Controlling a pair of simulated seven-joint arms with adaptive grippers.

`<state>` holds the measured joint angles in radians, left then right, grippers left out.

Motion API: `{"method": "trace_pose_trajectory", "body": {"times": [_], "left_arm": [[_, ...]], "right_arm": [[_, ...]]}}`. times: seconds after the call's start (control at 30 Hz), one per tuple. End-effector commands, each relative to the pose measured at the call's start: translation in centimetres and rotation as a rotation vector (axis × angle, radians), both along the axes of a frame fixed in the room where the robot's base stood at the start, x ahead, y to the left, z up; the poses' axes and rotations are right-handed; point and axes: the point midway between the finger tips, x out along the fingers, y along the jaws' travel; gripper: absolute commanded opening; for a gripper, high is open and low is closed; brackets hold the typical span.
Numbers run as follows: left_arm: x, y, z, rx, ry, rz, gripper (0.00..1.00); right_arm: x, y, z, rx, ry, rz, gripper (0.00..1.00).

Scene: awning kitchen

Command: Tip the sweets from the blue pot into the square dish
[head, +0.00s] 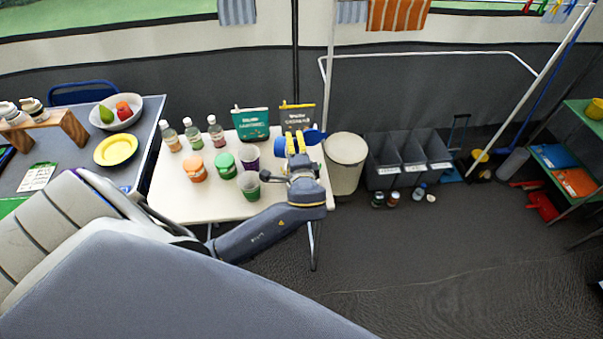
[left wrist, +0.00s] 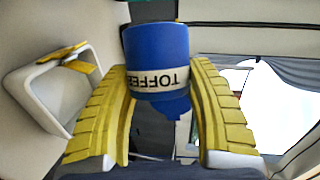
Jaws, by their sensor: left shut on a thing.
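The blue pot (left wrist: 157,60), with a pale TOFFEE band that reads upside down, is between the yellow fingers of my left gripper (left wrist: 160,110) in the left wrist view. The gripper is shut on it. In the head view my left gripper (head: 291,146) is over the right end of the cream table, with blue parts showing on both sides of it. A white open shape with a rounded square rim (left wrist: 22,82) is at the left of the left wrist view; I cannot tell if it is the square dish. No sweets are visible. My right gripper is not in view.
The cream table (head: 180,200) holds several bottles, lidded jars, a purple cup (head: 248,157), a green cup (head: 249,186) and two upright signs behind. A white bin (head: 346,160) and grey compartments (head: 407,160) stand to the right. The floor at the lower right is clear.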

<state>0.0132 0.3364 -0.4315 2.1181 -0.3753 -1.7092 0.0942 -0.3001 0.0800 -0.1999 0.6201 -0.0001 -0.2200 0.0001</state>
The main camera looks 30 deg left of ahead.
Motion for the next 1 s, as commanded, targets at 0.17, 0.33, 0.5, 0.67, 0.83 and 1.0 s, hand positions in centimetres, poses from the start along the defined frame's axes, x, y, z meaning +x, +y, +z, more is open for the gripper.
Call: {"method": "trace_pose_trajectory", "body": {"times": [0.17,0.33,0.5,0.67,0.83,1.0], "left_arm": [[0.07,-0.03,0.02,0.022,0.007,0.0,0.21],[0.09,-0.09,0.08,0.045,0.014,0.0,0.21],[0.1,-0.22,0.1,0.065,0.023,0.0,0.21],[0.13,-0.27,0.05,0.087,0.03,0.0,0.21],[0.16,-0.32,-0.23,0.108,0.038,0.0,0.21],[0.2,-0.37,-0.42,0.13,0.045,0.0,0.21]], "right_arm": [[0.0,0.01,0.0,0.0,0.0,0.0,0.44],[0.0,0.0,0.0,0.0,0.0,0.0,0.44],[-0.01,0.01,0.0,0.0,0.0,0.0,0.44],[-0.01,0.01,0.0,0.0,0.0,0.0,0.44],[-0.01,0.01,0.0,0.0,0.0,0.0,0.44],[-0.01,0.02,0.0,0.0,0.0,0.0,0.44]]}}
